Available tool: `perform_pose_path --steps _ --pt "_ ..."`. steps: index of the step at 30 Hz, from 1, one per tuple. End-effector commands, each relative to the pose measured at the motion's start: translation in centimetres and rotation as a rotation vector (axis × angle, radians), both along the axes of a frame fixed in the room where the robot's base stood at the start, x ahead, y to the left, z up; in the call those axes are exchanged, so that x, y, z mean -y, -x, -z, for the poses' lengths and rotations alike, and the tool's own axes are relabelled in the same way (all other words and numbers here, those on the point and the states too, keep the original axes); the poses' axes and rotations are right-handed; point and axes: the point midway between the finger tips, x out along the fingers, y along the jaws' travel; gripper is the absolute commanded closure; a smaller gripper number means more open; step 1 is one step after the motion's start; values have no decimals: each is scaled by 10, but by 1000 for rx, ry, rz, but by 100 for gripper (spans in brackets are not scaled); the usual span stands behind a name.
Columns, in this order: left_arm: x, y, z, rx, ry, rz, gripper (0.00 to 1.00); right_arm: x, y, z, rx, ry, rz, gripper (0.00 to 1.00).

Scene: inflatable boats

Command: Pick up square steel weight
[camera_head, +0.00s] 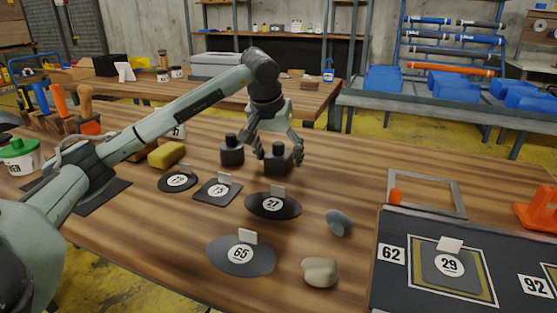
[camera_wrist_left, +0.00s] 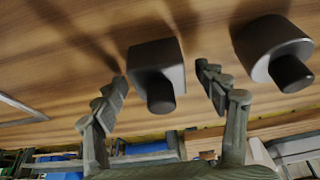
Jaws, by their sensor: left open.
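The square steel weight (camera_head: 278,160) is a dark block with a knob on top, standing upright on the wooden table. In the left wrist view the square weight (camera_wrist_left: 156,68) sits between the spread fingers. My left gripper (camera_head: 277,147) is open above and around it, one finger on each side; I cannot tell whether either finger touches it. It also shows in the left wrist view (camera_wrist_left: 160,85). A round dark weight (camera_head: 232,153) with a knob stands just left of the square one, and shows in the left wrist view (camera_wrist_left: 272,50) outside the fingers. My right gripper is not in view.
Flat numbered patches, including a black oval (camera_head: 262,207) and a grey oval (camera_head: 225,259), lie in front. A yellow sponge (camera_head: 166,154) is to the left. A grey frame (camera_head: 456,192) and a dark board (camera_head: 384,280) are at right. Table between gripper and frame is clear.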

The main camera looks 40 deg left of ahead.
Motion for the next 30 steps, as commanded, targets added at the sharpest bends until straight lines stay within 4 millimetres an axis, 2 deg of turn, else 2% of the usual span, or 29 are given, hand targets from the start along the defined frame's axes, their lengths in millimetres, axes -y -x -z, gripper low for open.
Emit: perform_pose_path --steps 3,21,30 --pt "0 0 -1 1 0 0 28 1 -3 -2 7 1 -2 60" --pt "0 0 -1 0 0 0 100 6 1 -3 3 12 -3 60" --pt "0 -1 -4 7 0 -1 100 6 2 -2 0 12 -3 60"
